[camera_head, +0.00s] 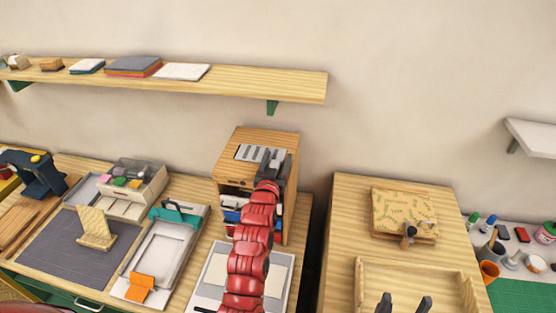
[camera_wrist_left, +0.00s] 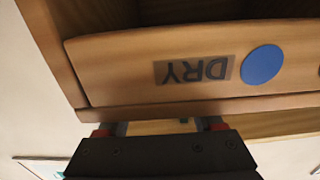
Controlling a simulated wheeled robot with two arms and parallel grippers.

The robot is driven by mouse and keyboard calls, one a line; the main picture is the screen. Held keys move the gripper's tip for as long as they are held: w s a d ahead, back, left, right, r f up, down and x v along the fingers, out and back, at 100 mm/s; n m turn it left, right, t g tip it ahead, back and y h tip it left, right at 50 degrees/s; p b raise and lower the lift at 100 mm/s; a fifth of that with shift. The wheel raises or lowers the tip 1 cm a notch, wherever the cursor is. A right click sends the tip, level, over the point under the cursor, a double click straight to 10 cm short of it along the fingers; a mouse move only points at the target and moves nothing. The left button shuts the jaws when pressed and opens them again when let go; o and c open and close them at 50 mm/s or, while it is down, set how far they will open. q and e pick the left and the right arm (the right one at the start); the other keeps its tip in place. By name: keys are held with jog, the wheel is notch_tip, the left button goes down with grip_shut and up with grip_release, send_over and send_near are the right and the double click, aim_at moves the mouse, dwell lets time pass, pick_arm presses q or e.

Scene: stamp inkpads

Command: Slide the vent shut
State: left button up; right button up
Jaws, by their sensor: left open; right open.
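A wooden cabinet (camera_head: 228,158) stands against the wall, with an open front holding blue and red items. A pale slotted vent plate (camera_head: 248,153) lies on its top; dark slots show, but how far they are open is too small to tell. My left gripper (camera_head: 272,160) is open over the cabinet top, at the right end of the vent, hiding that part. In the left wrist view the cabinet's wooden front (camera_wrist_left: 120,75) shows upside down with the word DRY and a blue disc. My left fingers (camera_wrist_left: 165,126) reach past its edge, tips hidden. My right gripper (camera_head: 404,304) is open and empty at the bottom.
A wall shelf (camera_head: 250,84) with pads runs above left. The left bench holds trays (camera_head: 165,255), a dark mat (camera_head: 60,255) and a clear-lidded box (camera_head: 135,185). A wooden tray (camera_head: 365,275) and a patterned board (camera_head: 400,208) lie on the right bench. A gap separates the benches.

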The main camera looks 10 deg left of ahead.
pick_arm(q)
jog(key=shift+s, duration=0.15)
jog(key=s, duration=1.7)
jog(key=shift+s+d, duration=0.1)
jog(key=shift+s, duration=0.05)
